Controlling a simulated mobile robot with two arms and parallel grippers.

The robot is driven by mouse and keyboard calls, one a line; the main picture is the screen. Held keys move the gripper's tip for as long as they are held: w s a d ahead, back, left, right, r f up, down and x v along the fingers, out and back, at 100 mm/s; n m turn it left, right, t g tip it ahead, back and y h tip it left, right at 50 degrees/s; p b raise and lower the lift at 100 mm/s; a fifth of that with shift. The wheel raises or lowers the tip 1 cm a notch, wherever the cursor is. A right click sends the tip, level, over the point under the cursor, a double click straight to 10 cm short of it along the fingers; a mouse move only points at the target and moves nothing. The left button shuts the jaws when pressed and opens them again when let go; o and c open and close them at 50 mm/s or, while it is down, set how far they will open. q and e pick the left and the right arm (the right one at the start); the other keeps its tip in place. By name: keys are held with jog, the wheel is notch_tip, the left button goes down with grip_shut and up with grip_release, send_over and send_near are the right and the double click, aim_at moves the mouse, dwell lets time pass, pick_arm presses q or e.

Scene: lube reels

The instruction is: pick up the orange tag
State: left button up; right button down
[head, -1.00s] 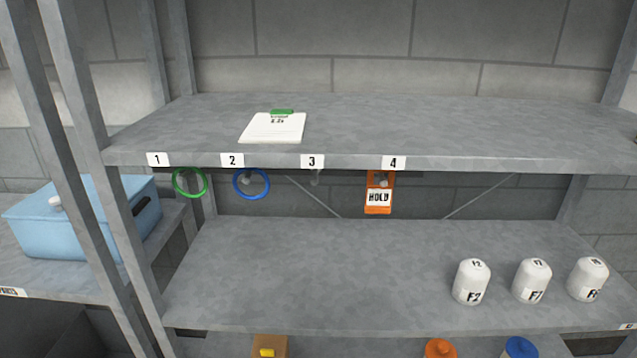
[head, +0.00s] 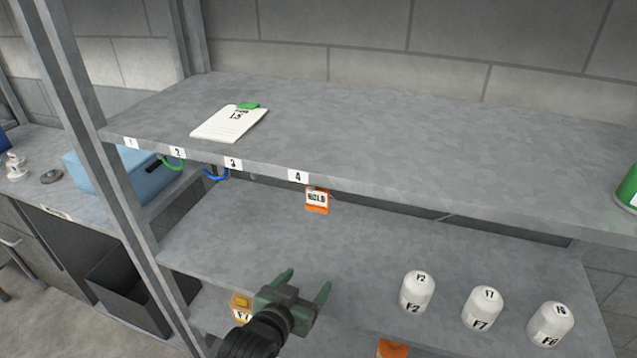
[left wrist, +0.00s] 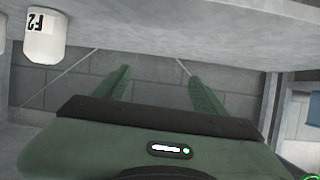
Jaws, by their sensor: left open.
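The orange tag (head: 317,201) has a white label reading HOLD. In the head view it hangs under the front edge of the upper shelf, just below the number 4 label (head: 298,177). Its top is hidden by the shelf edge. My left gripper (head: 306,282) is open and empty, in front of the middle shelf, below and apart from the tag. The left wrist view shows its two green fingers (left wrist: 160,82) spread with nothing between them. The tag is not visible in the left wrist view. My right gripper is in neither view.
Green (head: 174,164) and blue (head: 217,174) rings hang under the shelf edge to the left. White bottles (head: 417,292) stand on the middle shelf at right; one also shows in the left wrist view (left wrist: 44,40). A clipboard (head: 229,124) lies on the upper shelf (head: 400,140).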

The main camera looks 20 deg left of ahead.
aim_at(317, 195)
pick_arm(q)
notch_tip(317, 195, up, 18)
jog(key=w+a+t+p, duration=0.1)
jog(key=w+t, duration=0.2)
jog(key=t, duration=0.2)
jog(key=shift+n, duration=0.4)
jog(key=w+p, duration=0.1)
jog(key=w, duration=0.3)
jog(key=w+p, duration=0.1)
jog(key=w, duration=0.1)
jog(key=shift+d+f+p, duration=0.35)
jog(key=shift+w+f, duration=0.15)
jog(key=shift+w, duration=0.2)
jog(key=shift+s, duration=0.1)
jog(key=c, duration=1.4)
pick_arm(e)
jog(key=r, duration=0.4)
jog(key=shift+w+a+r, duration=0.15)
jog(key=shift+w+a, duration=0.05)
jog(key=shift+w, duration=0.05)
